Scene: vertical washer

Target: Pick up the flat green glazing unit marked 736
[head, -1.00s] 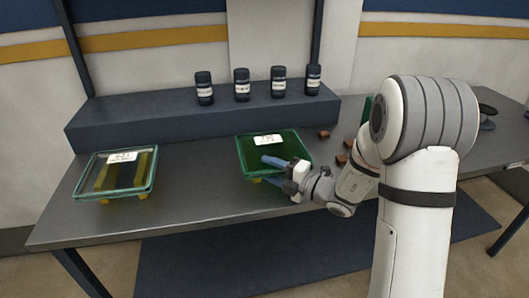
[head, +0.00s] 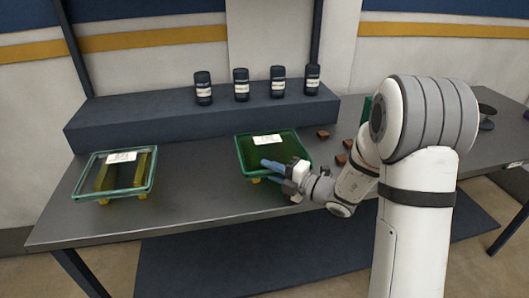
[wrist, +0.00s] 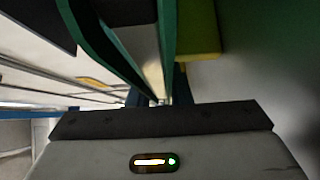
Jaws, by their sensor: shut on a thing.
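A flat green glazing unit (head: 255,152) with a white label (head: 267,140) sits on low yellow supports at the middle of the bench; the label is too small to read. My gripper (head: 264,167) is at its front right edge, its blue fingers shut on that edge. In the wrist view, the green edge (wrist: 168,40) runs down toward the jaws; the fingertips are mostly hidden. A second flat glazing unit (head: 83,182), clearer with a green rim and a label, rests on yellow supports at the left.
A dark raised shelf (head: 150,118) runs along the back of the grey bench (head: 200,185) and carries several dark bottles (head: 241,82). Several small brown blocks (head: 340,159) lie right of the held unit. Bare bench lies between the two units.

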